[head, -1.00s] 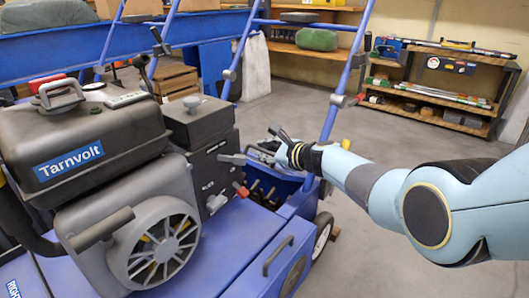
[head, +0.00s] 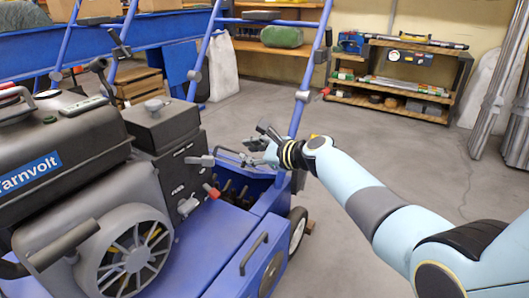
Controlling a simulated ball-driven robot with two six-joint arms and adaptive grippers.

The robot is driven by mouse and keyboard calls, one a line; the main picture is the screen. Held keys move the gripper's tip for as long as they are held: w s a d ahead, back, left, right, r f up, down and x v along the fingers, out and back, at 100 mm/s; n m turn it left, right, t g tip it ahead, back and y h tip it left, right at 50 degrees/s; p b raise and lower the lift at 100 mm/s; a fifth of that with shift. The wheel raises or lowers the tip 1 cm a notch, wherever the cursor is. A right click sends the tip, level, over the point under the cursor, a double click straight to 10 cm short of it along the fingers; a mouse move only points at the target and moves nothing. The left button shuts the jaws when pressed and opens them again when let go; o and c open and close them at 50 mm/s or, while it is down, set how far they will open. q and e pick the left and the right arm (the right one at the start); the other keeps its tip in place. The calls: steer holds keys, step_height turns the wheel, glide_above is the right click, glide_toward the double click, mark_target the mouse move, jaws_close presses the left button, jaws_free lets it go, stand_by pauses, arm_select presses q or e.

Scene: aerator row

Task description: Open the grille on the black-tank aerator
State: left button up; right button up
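The black-tank aerator fills the left of the head view, with a black tank (head: 62,150) bearing a blue Tarnvolt label on a blue body. A round spoked grille (head: 131,257) faces outward on the grey engine housing below the tank. It looks seated in its round rim. My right gripper (head: 251,147) is over the aerator's rear right part, near the blue frame, well right of and beyond the grille. Its dark fingers look spread, with nothing visible between them. My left gripper is out of view.
A grey box (head: 157,122) and a red-tipped lever (head: 211,190) sit between the grille and my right gripper. Blue handle bars (head: 304,85) rise behind. A shelf unit (head: 395,80) stands at the back right. The floor on the right is clear.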

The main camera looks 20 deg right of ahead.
steer(key=shift+v, duration=2.65)
